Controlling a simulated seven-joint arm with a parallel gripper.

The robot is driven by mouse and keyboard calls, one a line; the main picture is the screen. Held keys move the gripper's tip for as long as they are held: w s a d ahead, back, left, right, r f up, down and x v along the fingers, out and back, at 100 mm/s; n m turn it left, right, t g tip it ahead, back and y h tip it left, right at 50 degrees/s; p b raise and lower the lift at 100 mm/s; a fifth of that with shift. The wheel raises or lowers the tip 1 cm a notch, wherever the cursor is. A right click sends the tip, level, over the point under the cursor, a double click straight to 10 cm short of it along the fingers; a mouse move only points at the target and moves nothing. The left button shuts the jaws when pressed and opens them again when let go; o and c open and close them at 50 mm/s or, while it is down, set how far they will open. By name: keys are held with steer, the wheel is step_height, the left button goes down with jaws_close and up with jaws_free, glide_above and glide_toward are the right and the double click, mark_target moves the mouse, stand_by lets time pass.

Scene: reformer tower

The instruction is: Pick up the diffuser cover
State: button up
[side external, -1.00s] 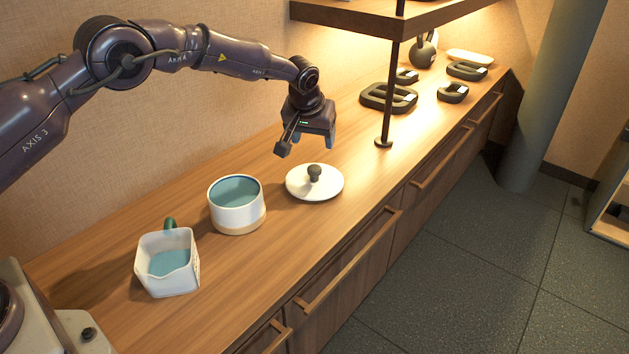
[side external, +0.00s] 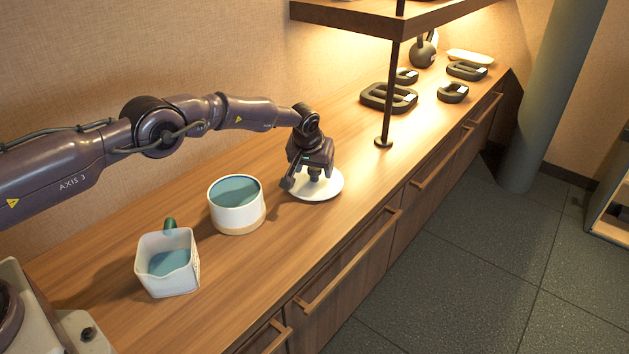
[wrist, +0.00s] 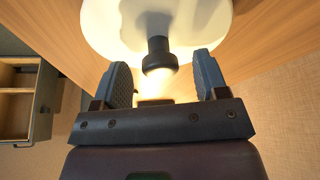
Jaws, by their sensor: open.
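The diffuser cover is a white round lid (side external: 325,190) with a dark knob, lying on the wooden counter to the right of a round pot. The lid also shows in the wrist view (wrist: 110,22), with its dark knob (wrist: 158,52) standing up from the middle. My gripper (side external: 314,176) is low over the lid, pointing down. In the wrist view my gripper (wrist: 162,78) is open, with one finger on each side of the knob and a gap on both sides. In the side view my gripper partly hides the lid and knob.
A white pot with blue inside (side external: 237,218) stands just left of the lid. A square white jug (side external: 168,276) with a green handle is nearer. A shelf post (side external: 388,100) rises to the right. Dark weights (side external: 389,98) lie farther back. The counter's front edge is close to the lid.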

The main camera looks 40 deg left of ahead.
steer(key=c, duration=1)
steer(key=shift+r, duration=0.1)
steer(key=shift+c, duration=0.2)
steer(key=shift+w+r, duration=0.1)
steer(key=shift+r, duration=0.45)
steer(key=s+r, duration=1.1)
steer(key=s, duration=0.3)
steer(key=shift+r, duration=0.35)
